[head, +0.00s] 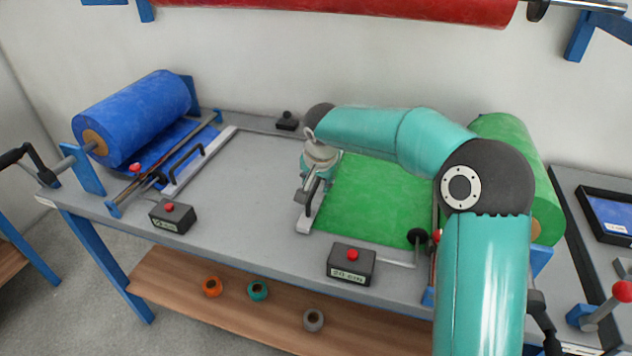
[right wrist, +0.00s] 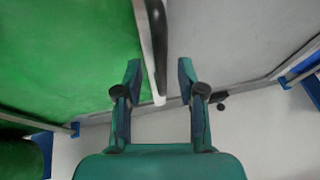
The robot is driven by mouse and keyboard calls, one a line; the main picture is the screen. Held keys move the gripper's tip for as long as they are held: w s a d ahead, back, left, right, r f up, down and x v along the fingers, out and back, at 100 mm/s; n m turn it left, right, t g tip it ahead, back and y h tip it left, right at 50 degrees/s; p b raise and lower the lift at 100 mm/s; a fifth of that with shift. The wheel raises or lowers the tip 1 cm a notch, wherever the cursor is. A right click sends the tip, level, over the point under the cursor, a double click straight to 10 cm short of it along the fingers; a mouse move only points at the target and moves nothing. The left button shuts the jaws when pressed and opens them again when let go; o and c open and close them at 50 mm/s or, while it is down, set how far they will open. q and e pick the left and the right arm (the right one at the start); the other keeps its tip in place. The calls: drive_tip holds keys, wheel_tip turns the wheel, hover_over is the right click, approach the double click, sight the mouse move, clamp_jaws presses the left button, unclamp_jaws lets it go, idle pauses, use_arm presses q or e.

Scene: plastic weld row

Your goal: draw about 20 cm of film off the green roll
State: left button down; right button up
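The green roll (head: 513,133) lies at the right end of the bench, partly hidden behind my right arm. A flat sheet of green film (head: 375,200) stretches left from it over the bench top to a pale bar (head: 306,222) with a dark handle (head: 313,198). My right gripper (head: 310,190) is over this bar, pointing down. In the right wrist view, the two fingers (right wrist: 158,62) stand apart, with the bar and its dark handle (right wrist: 158,35) between their lines and clear space beside it. The film (right wrist: 70,60) lies left there. My left gripper is out of view.
A blue roll (head: 135,115) with its own bar and handle stands at the left end. Button boxes (head: 351,263) (head: 172,216) sit along the front edge. Tape rings (head: 258,290) lie on the lower shelf. The bench middle (head: 240,180) is clear.

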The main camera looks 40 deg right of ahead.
drive_tip(key=v, duration=1.1)
drive_tip(key=shift+r, duration=0.35)
drive_tip(key=shift+s+a, duration=0.1)
